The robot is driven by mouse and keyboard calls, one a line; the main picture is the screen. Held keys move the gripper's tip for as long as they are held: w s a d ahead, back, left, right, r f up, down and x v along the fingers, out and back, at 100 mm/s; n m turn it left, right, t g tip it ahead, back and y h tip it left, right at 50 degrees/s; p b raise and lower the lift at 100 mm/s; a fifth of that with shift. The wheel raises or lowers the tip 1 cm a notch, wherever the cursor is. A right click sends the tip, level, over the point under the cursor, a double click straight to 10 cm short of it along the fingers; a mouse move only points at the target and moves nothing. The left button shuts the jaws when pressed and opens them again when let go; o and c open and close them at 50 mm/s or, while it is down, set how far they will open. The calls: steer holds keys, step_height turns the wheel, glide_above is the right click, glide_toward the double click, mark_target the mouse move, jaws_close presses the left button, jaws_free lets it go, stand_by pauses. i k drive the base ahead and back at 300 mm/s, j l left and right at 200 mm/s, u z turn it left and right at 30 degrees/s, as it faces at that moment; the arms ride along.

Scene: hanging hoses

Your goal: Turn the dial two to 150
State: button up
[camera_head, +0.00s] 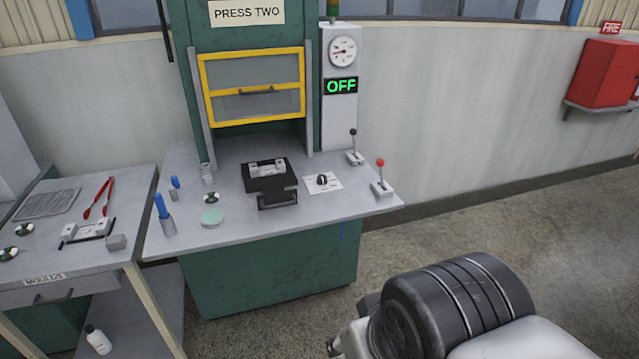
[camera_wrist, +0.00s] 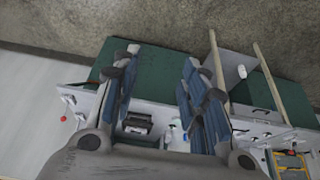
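The dial (camera_head: 322,181) is a black knob on a white plate with markings, on the press table right of the black mould block. Its markings are too small to read. Above it, the press carries a "PRESS TWO" sign (camera_head: 246,12) and a green display (camera_head: 341,86) reading OFF. In the wrist view my gripper (camera_wrist: 158,88) is open, with nothing between its fingers, some way from the press table. I cannot make out the dial there; the left finger covers part of that area. In the head view my arm fills the lower right, and the fingertips are not clearly seen.
The black mould block (camera_head: 270,185) sits left of the dial. A black-knobbed lever (camera_head: 355,150) and a red-knobbed lever (camera_head: 381,178) stand to its right. Blue-handled tools (camera_head: 163,215) stand at the table's left. A side table (camera_head: 70,270) adjoins. Floor at right is clear.

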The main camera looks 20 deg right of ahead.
mark_target(321, 178)
steer(key=i+z, duration=0.2)
steer(key=i, duration=0.45)
steer(key=i+j+z, duration=0.2)
steer(key=i, duration=0.45)
steer(key=i+j+z, duration=0.2)
steer(key=i, duration=0.45)
steer(key=l, duration=0.1)
